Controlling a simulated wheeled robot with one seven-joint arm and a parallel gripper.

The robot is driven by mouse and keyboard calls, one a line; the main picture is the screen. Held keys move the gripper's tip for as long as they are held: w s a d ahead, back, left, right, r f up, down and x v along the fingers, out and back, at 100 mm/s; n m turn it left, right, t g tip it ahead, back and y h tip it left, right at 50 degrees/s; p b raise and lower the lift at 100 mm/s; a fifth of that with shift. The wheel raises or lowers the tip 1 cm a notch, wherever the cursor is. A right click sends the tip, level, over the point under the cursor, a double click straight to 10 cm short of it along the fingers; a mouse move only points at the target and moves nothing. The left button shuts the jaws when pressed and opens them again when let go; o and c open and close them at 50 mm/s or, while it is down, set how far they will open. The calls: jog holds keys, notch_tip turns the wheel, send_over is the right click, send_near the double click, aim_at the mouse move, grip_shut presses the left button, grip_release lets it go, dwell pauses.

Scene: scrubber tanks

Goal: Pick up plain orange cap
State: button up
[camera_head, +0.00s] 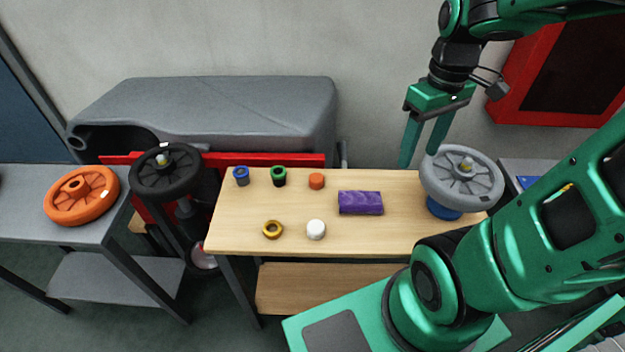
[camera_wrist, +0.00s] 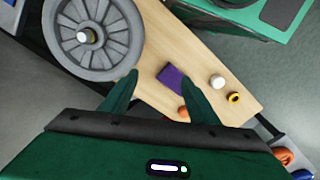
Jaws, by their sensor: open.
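The plain orange cap (camera_head: 316,181) stands on the wooden table in the head view, in the back row, right of the green cap and left of the purple block. My gripper (camera_head: 418,146) is open and empty, pointing down above the table's back right part, well right of the cap.
On the wooden table (camera_head: 300,241) are a blue cap (camera_head: 241,176), a green cap (camera_head: 279,176), a yellow ring (camera_head: 272,229), a white cap (camera_head: 316,229) and a purple block (camera_head: 360,202). A grey wheel (camera_head: 461,178) on a blue base stands near my gripper. A grey tank (camera_head: 220,108) is behind.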

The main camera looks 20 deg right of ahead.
jog(key=w+a+f+n, duration=0.4)
jog(key=w+a+n, duration=0.3)
jog(key=w+n, duration=0.5)
jog(key=n+y, duration=0.1)
jog(key=n, duration=0.8)
send_over(316, 176)
jog(key=shift+g, duration=0.4)
jog(key=f, duration=0.9)
jog(key=shift+w+d+f, duration=0.15)
jog(key=shift+w+d, duration=0.05)
jog(key=shift+w, duration=0.05)
jog(key=shift+s+a+f, duration=0.1)
jog(key=shift+s+f, duration=0.05)
jog(key=shift+f, duration=1.3)
jog(key=shift+s+f, duration=0.1)
jog(key=shift+f, duration=1.35)
jog(key=c, duration=1.1)
